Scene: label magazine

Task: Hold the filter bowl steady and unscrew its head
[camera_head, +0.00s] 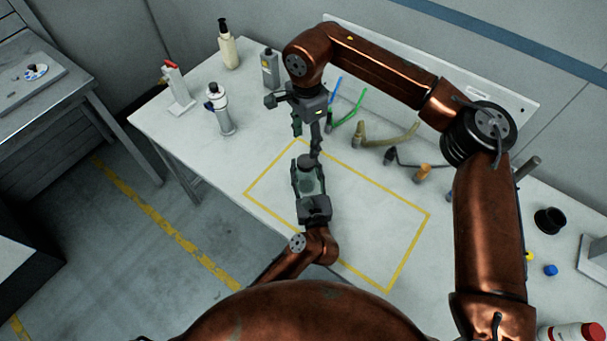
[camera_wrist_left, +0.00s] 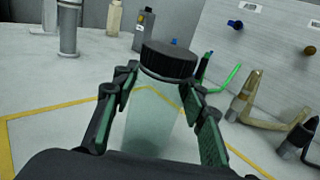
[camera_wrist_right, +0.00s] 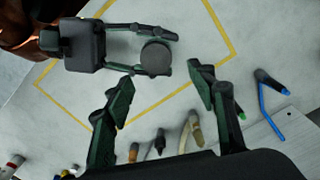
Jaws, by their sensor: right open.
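The filter bowl (camera_wrist_left: 152,125) is a clear, greenish cylinder standing upright, with a dark ribbed head (camera_wrist_left: 168,60) on top. In the head view the dark head (camera_head: 306,161) shows inside the yellow outline, with the bowl below it. My left gripper (camera_head: 308,180) is shut on the bowl, one finger on each side, below the head. My right gripper (camera_head: 306,143) is above the head, pointing down, open and empty. In the right wrist view the head (camera_wrist_right: 156,58) appears just beyond and between its fingertips, apart from them.
A silver canister (camera_head: 219,110), a red-topped stand (camera_head: 178,88), a cream bottle (camera_head: 228,47) and a grey canister (camera_head: 270,68) stand at the back left. Hooks and pipe fittings (camera_head: 360,132) lie along the back panel. The table inside the yellow outline (camera_head: 370,215) is clear to the right.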

